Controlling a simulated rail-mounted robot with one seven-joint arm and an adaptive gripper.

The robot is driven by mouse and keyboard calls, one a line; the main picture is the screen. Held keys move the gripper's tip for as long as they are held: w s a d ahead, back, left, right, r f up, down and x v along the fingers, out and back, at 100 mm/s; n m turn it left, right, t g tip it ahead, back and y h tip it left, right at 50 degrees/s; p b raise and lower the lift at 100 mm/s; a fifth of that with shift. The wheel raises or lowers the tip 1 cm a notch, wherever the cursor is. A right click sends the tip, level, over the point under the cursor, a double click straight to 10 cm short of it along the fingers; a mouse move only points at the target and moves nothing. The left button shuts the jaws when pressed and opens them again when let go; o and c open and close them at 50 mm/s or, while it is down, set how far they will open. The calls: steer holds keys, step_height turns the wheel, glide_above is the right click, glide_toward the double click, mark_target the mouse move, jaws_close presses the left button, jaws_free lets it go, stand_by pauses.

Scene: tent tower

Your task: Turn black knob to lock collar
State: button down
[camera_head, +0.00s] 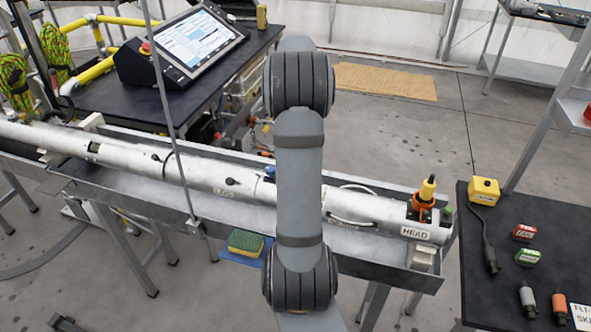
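A long pale metal tube (205,174) lies in a grey trough (300,235) across the middle of the view, its right end labelled HEAD. A small black knob-like part (231,181) sits on top of the tube, left of my arm. Another small dark part (155,157) is farther left on it. I cannot tell which of these is the knob of the task. An orange ring (421,201) under a yellow piece (428,187) stands at the HEAD end; I cannot tell whether it is the collar. My arm covers part of the tube. My gripper is not in view.
A black bench with a tilted touchscreen (196,37) stands behind the tube. A sponge (245,242) lies below the trough.

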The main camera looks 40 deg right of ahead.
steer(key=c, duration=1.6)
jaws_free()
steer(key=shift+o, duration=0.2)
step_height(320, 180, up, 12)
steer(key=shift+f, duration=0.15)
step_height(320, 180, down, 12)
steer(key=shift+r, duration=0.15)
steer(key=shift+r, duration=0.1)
